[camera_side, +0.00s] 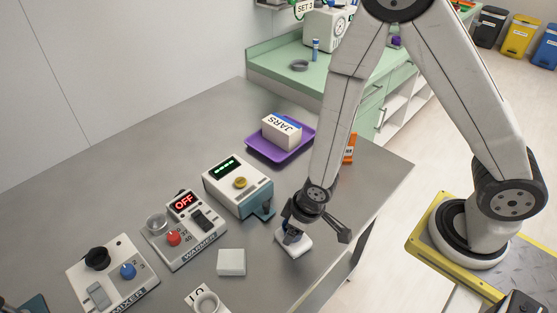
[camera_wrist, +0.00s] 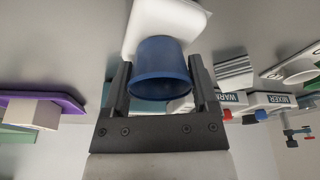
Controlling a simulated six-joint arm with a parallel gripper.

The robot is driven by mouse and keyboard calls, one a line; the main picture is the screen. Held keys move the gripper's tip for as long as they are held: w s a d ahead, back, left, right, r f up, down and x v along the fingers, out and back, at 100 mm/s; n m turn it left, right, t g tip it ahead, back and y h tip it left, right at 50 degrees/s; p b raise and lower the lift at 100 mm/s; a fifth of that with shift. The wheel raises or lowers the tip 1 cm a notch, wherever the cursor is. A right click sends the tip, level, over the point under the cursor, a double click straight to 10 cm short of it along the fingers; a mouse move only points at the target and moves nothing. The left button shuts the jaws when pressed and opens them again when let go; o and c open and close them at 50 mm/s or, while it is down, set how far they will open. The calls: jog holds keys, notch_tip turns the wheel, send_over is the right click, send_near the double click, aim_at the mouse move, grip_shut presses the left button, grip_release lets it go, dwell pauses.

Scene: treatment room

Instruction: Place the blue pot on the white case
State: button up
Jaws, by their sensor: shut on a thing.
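The blue pot (camera_wrist: 160,68) is between the two fingers of my gripper (camera_wrist: 161,88) in the wrist view, with its round rim toward the camera. My gripper (camera_side: 291,226) is shut on it and points down in the side view, where only a little dark blue of the pot (camera_side: 290,237) shows. The white case (camera_side: 299,249) lies flat on the table directly under the pot. It also shows behind the pot in the wrist view (camera_wrist: 150,18). The pot's base is at the case's top, but I cannot tell whether they touch.
A white block (camera_side: 231,262) lies left of the case. The warmer (camera_side: 184,229), the mixer (camera_side: 113,275) and a device with a green display (camera_side: 238,184) stand further left and behind. A purple tray (camera_side: 262,154) holds a box marked JARS (camera_side: 281,132). The table's right edge is close.

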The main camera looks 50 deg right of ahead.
jog(key=shift+f, duration=0.1)
jog(key=o, duration=1.1)
jog(key=shift+v, duration=2.9)
